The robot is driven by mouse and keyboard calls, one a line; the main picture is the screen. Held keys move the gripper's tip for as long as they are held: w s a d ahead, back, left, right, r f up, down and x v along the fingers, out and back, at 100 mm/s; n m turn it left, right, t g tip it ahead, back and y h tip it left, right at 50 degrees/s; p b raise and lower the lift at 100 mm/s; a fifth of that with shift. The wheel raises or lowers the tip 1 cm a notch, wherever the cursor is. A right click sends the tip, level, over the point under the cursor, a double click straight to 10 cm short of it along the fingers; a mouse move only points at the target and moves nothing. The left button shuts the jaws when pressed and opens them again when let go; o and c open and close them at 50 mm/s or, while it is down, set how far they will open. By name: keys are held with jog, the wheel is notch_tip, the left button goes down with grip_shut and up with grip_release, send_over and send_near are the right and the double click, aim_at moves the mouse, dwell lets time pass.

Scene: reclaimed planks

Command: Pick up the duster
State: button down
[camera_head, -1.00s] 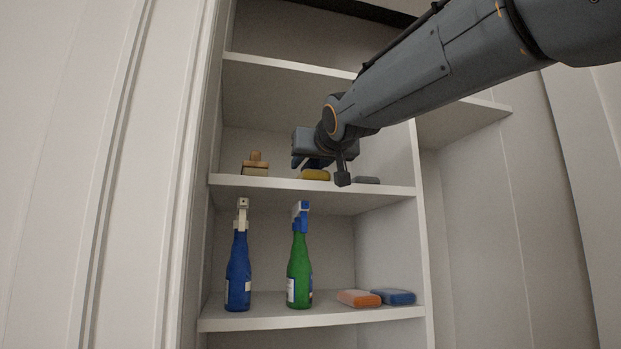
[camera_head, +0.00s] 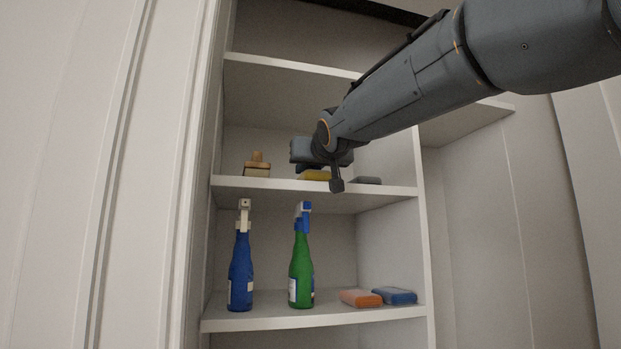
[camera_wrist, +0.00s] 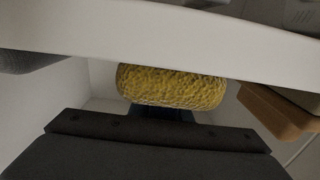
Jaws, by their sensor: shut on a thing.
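The duster, with a rough yellow head (camera_head: 315,174) and a dark blue part behind it, is on the middle shelf between a wooden block and a grey pad. In the wrist view its yellow head (camera_wrist: 172,87) fills the centre, with the dark part just below it. My gripper (camera_head: 312,160) is directly above and behind the yellow head and is shut on the duster. The fingertips are hidden by the gripper body, and I cannot tell whether the duster is clear of the shelf.
A wooden block with a knob (camera_head: 257,165) stands left on the same shelf (camera_head: 230,183); a grey pad (camera_head: 367,180) lies right. Below are a blue spray bottle (camera_head: 241,270), a green one (camera_head: 301,268), an orange sponge (camera_head: 361,298) and a blue sponge (camera_head: 395,295). Another shelf (camera_head: 270,62) is overhead.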

jog(key=shift+r, duration=0.1)
notch_tip(320, 180, up, 10)
jog(key=shift+f+p, duration=0.1)
jog(key=shift+p, duration=0.8)
